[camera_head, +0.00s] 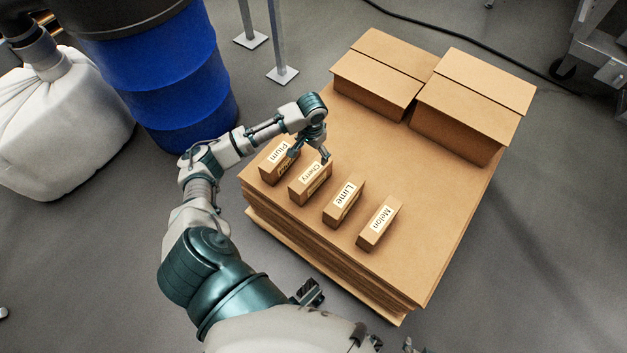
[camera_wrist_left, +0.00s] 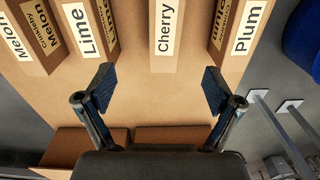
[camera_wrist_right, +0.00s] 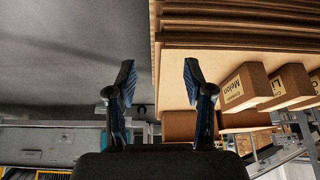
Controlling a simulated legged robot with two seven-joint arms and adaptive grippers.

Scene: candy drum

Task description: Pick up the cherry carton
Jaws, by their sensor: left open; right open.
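The cherry carton (camera_head: 304,191) is a small brown box with a white "Cherry" label, standing on the cardboard stack between the plum carton (camera_head: 273,169) and the lime carton (camera_head: 341,210). In the left wrist view the cherry carton (camera_wrist_left: 166,40) lies ahead, between and beyond the fingertips. My left gripper (camera_head: 309,157) is open above the far end of the cherry carton; its fingers (camera_wrist_left: 158,86) hold nothing. In the right wrist view my right gripper (camera_wrist_right: 158,80) is open and empty beside the stack's edge. In the head view, the left arm hides part of the plum carton.
The melon carton (camera_head: 379,224) stands right of the lime carton. Two larger boxes (camera_head: 377,72) (camera_head: 473,98) stand at the back of the cardboard stack (camera_head: 440,215). A blue drum (camera_head: 170,75) and a white container (camera_head: 62,125) stand at left. The stack's right side is clear.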

